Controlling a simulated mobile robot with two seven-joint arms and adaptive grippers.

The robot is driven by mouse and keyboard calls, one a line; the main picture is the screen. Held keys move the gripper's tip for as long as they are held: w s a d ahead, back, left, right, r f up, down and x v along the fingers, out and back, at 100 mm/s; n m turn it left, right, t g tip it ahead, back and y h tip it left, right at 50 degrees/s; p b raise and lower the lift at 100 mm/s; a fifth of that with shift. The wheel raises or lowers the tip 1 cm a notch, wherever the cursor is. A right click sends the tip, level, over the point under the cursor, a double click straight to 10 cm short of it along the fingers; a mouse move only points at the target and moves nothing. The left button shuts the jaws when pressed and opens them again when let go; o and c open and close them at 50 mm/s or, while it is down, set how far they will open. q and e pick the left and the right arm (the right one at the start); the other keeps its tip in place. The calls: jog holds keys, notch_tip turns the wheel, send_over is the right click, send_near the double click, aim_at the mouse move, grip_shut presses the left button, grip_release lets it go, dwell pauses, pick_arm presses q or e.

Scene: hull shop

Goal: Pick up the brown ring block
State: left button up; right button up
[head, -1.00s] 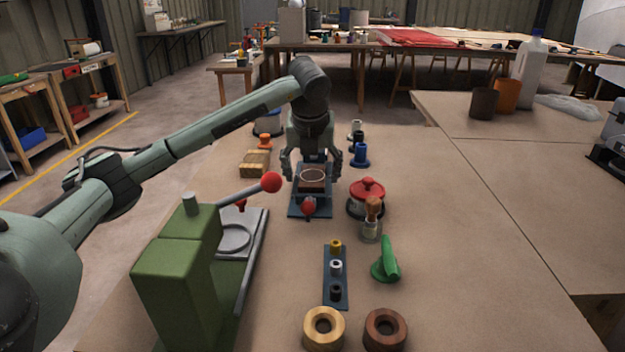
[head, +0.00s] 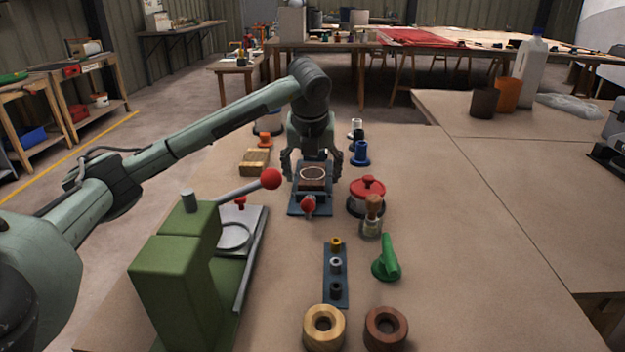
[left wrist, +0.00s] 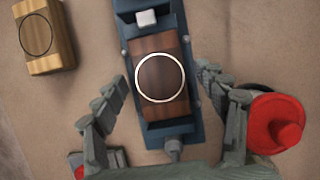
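The brown ring block (head: 312,184) is dark brown with a pale ring on its top. It sits in a blue vise (head: 297,208) in the middle of the bench. In the left wrist view the block (left wrist: 160,108) lies between the jaws of the vise (left wrist: 159,135). My left gripper (head: 311,177) points down over the vise, open, with its fingers on either side of the block. In the left wrist view the open gripper (left wrist: 162,85) shows a gap between each finger and the block. My right gripper is not in view.
A light wood block (head: 255,163) with a dark ring stands left of the vise. A green press (head: 178,280) with a red-balled lever is nearer.

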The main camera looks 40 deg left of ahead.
pick_arm(q)
jog(key=c, duration=1.3)
jog(key=shift+o, duration=0.2)
